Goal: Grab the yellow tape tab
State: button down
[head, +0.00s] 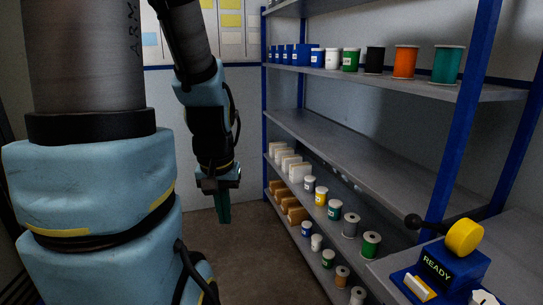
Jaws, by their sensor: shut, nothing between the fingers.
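A thick yellow disc (464,237), which may be a tape roll, sits on top of a dark blue box (452,266) marked READY at the lower right. I cannot make out a separate yellow tape tab. My gripper (224,218) hangs left of centre with its teal fingers pointing down. It is shut and empty, over the floor in front of the shelves. It is well to the left of the yellow disc and apart from everything.
The READY box stands on a grey bench (395,262), beside a small blue holder with a white block (420,288). A black knob (413,221) juts out to the left. A blue-framed shelf rack (365,150) with several spools and jars fills the right side. Floor (245,265) before it is clear.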

aim_at(420, 288)
jog(key=k+l+z, duration=0.2)
jog(key=k, duration=0.3)
jog(key=k+l+z, duration=0.15)
jog(key=k, duration=0.35)
